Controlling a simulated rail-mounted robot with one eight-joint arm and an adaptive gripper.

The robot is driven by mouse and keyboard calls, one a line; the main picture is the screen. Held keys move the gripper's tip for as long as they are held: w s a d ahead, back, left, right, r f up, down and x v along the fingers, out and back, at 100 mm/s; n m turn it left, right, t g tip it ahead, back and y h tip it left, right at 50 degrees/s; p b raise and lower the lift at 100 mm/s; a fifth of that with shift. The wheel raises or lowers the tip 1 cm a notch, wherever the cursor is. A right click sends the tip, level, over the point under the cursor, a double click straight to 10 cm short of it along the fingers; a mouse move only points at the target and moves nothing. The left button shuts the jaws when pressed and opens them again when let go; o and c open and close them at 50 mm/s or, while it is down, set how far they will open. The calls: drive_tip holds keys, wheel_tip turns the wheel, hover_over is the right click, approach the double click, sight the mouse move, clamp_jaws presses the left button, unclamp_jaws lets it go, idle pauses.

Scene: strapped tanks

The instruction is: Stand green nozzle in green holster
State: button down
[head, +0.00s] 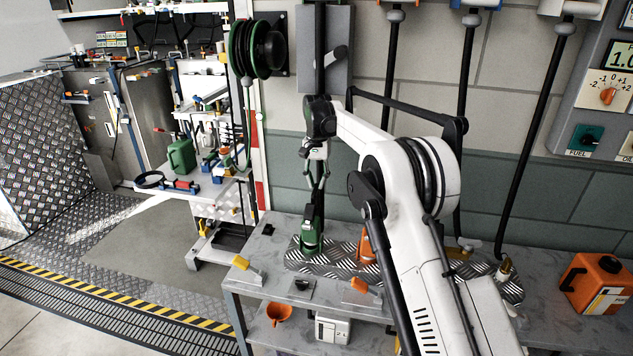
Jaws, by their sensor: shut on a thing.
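My gripper (317,186) points down at the centre of the head view, its fingers closed around a slim upright part of the green nozzle. A dark stem (318,208) runs down from the fingers to a green body (311,238) on the left end of a diamond-plate strip. This green body is where the green holster appears to be. At this size I cannot tell where nozzle ends and holster begins, or whether the nozzle is seated. The stem looks about upright.
An orange fixture (366,246) stands close to the right on the diamond plate (298,262), partly behind my arm. Black hoses (465,80) hang along the wall. A green hose reel (257,48) is at upper left. An orange can (597,284) stands at the bench's right.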

drive_tip(key=shift+g+p, duration=0.4)
drive_tip(key=shift+g, duration=0.1)
drive_tip(key=shift+s+r+g+p, duration=0.3)
drive_tip(key=shift+s+r+p, duration=0.05)
drive_tip(key=shift+s+r, duration=0.1)
drive_tip(key=shift+d+r, duration=0.15)
drive_tip(key=shift+r, duration=0.05)
drive_tip(key=shift+w+f+b, duration=0.1)
drive_tip(key=shift+f+b, duration=0.2)
drive_tip(key=shift+f, duration=0.25)
